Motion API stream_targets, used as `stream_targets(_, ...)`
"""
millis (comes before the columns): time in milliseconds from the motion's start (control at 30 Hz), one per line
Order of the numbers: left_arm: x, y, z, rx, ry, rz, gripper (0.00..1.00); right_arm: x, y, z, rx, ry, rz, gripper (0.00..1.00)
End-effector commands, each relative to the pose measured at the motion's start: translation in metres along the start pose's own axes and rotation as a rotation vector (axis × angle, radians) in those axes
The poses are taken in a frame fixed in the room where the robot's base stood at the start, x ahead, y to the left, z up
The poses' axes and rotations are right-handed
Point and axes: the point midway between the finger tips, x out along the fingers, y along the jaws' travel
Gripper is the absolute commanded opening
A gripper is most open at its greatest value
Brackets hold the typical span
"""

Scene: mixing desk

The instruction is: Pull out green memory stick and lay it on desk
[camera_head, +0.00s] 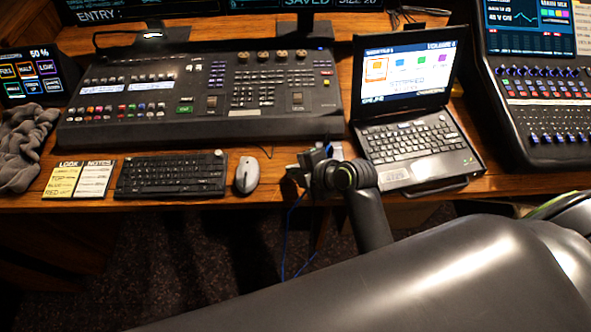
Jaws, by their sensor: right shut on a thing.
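My right gripper (308,168) is at the front edge of the desk, between the mouse and the open laptop (415,139). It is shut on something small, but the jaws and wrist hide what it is. A small blue part (328,150) shows by the fingers, and a thin blue cable (287,235) hangs from there over the desk edge. I cannot make out the green memory stick; it may be hidden by the gripper. My left gripper is not in view.
A mouse (247,174) and a black keyboard (171,175) lie left of the gripper. A mixing console (205,125) stands behind them. Note cards (78,179) and a grey cloth (22,147) lie at the left. A second mixer (545,115) is at the right. Little bare desk shows near the front edge.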

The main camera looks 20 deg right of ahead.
Motion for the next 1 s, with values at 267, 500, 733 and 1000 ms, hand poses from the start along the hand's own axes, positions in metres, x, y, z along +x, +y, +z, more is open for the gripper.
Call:
stream_targets(267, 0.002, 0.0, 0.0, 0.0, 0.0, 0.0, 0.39, 0.002, -0.002, 0.001, 0.0, 0.0, 0.0, 0.0)
stream_targets(500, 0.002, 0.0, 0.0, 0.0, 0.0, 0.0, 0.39, 0.002, -0.002, 0.001, 0.0, 0.0, -0.001, 0.32)
stream_targets(733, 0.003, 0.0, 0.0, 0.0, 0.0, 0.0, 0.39, 0.002, -0.004, 0.001, 0.002, 0.0, -0.006, 0.32)
stream_targets(1000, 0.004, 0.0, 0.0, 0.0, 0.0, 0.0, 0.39, -0.019, -0.004, 0.002, 0.001, -0.002, -0.004, 0.32)
